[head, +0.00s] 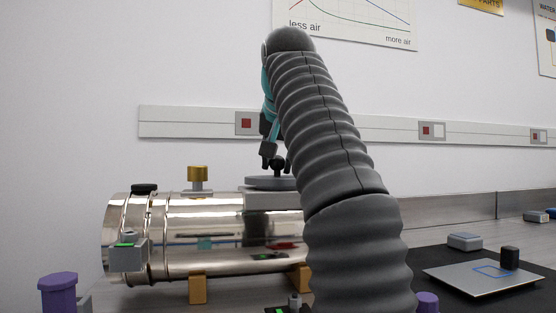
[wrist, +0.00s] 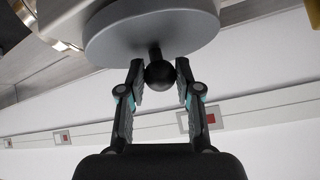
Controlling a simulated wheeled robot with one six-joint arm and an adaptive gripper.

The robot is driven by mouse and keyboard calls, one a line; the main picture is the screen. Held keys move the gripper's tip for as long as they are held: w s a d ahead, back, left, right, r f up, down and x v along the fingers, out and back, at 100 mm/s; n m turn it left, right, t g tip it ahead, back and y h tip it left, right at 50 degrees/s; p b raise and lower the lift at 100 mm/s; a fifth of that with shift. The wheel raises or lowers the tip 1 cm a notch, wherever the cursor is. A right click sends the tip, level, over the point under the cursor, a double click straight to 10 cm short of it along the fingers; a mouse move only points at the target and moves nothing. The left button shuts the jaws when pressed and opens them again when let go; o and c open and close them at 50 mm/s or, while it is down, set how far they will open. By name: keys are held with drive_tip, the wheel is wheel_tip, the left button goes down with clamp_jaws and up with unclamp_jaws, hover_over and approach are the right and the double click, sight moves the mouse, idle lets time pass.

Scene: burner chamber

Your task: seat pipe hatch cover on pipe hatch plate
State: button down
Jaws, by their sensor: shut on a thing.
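The pipe hatch cover (head: 262,183) is a round grey disc with a black ball knob, which also shows in the wrist view (wrist: 150,35). My gripper (head: 276,160) is above it, with its fingers either side of the knob and shut on it; the fingers show clearly in the wrist view (wrist: 160,80). The pipe hatch plate (head: 270,200) is a grey block on top of the shiny metal pipe. The disc is level and directly above or on the plate; I cannot tell whether they touch. My arm hides the plate's right part.
The metal pipe (head: 180,230) lies across yellow supports (head: 198,289), with a brass knob (head: 197,178) on top, left of the cover. A dark mat with a silver plate (head: 470,278) is at right. Purple posts (head: 58,292) stand at the front. The wall is behind.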

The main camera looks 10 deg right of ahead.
drive_tip(key=shift+f+b, duration=0.3)
drive_tip(key=shift+f, duration=0.1)
drive_tip(key=c, duration=0.7)
unclamp_jaws()
drive_tip(key=shift+r, duration=0.1)
drive_tip(key=shift+s+r, duration=0.1)
drive_tip(key=shift+r, duration=0.05)
drive_tip(key=shift+s+r, duration=0.3)
drive_tip(key=shift+s, duration=0.2)
drive_tip(key=shift+s+a, duration=0.1)
drive_tip(key=shift+s, duration=0.25)
drive_tip(key=s, duration=0.3)
drive_tip(key=s+a, duration=0.1)
drive_tip(key=s, duration=0.7)
drive_tip(key=shift+a, duration=0.25)
